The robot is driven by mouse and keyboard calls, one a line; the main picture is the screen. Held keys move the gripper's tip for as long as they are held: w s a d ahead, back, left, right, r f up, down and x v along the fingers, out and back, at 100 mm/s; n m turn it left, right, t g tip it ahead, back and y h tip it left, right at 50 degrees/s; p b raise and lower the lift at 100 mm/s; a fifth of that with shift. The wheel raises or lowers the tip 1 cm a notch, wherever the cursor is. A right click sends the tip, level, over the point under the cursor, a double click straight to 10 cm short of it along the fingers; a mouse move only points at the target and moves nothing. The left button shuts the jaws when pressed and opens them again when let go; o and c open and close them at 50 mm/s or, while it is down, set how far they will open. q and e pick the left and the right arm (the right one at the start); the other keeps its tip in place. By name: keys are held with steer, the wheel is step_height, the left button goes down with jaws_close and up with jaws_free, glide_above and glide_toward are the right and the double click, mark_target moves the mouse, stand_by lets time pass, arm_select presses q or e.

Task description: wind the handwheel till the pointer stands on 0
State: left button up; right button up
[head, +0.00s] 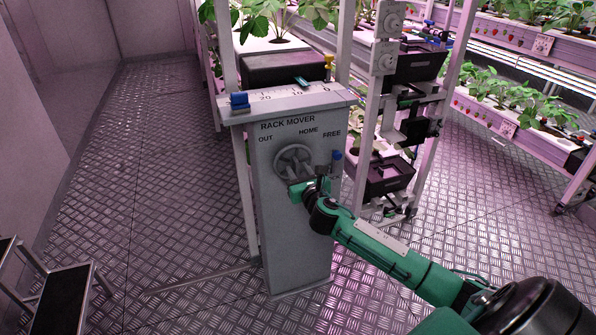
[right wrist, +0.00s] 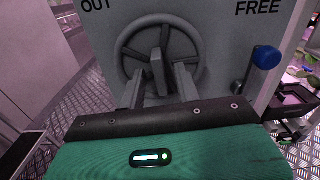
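The grey handwheel (head: 293,158) is on the front of the rack mover cabinet (head: 290,215); it fills the upper middle of the right wrist view (right wrist: 124,48). My right gripper (head: 300,183) is at the wheel's lower part. In the right wrist view its two fingers (right wrist: 160,82) stand apart, one on each side of a bar at the wheel's hub (right wrist: 157,68), with gaps showing. The scale (head: 283,95) on top reads 20 at left and, faintly, 10 further right. A small teal piece (head: 302,82), perhaps the pointer, is near the 10. My left gripper is not in view.
A blue-knobbed lever (right wrist: 265,58) is right of the wheel, under FREE. A blue block (head: 239,100) sits at the scale's left end, a yellow piece (head: 329,62) behind its right end. Black steps (head: 62,297) stand at lower left. The floor between is clear.

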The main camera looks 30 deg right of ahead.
steer(key=shift+w+d, duration=0.1)
steer(key=shift+w, duration=0.3)
jaws_close()
